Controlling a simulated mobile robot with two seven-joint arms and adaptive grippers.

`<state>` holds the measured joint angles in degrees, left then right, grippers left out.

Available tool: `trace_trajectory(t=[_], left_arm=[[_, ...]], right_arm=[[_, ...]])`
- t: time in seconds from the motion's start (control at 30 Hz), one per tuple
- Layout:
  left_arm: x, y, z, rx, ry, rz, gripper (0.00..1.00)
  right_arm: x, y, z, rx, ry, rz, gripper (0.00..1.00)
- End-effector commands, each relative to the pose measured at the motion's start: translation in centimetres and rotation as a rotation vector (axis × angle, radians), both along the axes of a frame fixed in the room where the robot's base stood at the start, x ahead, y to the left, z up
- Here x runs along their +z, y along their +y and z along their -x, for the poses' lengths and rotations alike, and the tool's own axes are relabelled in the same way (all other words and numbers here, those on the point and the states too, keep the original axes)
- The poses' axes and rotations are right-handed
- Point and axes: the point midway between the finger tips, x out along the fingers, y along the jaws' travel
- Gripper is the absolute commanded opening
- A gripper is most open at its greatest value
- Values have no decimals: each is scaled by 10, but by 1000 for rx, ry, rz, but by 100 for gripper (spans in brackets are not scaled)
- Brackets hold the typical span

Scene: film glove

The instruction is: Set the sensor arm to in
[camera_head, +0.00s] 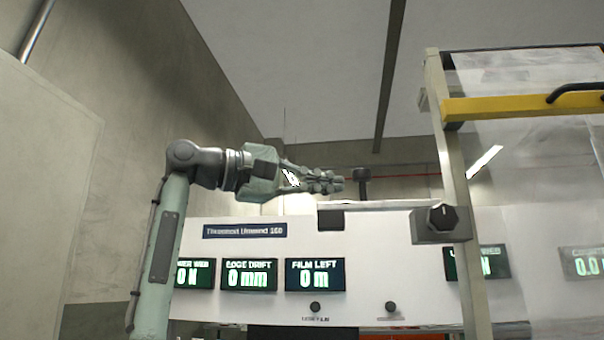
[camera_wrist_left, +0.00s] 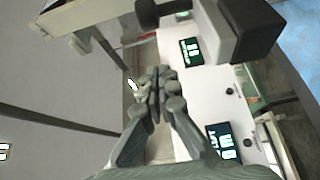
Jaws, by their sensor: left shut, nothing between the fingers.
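No part is labelled as the sensor arm, so I cannot tell for sure which it is. A dark capped post (camera_head: 362,174) stands above the white machine panel (camera_head: 400,250), just right of my left fingertips in the head view. My left gripper (camera_head: 338,183) is shut and empty, pointing right above the panel. Its closed fingers also show in the left wrist view (camera_wrist_left: 157,82). In that view a dark block (camera_wrist_left: 250,25) and a short dark cylinder (camera_wrist_left: 147,12) are beyond the fingertips. Whether the fingers touch the post is unclear. My right gripper is not in view.
A pale upright frame post (camera_head: 452,160) carries a dark knob box (camera_head: 440,223). A yellow bar (camera_head: 525,106) and clear film sheet (camera_head: 530,200) lie right of it. Lit displays (camera_head: 315,275) and small knobs (camera_head: 391,307) line the panel.

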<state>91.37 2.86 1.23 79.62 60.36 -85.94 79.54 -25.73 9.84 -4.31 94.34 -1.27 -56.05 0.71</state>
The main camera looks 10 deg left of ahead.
Motion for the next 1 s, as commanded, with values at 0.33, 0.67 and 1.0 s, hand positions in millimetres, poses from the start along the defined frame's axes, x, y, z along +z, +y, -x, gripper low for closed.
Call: trace_trajectory(t=[0.33,0.67,1.0], left_arm=[[-1,-25,20,1,-3,-2,0],[-2,-27,28,1,-2,-1,0],[-3,-27,32,48,-6,-3,0]], right_arm=[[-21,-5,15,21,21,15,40],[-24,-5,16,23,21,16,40],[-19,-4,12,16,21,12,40]])
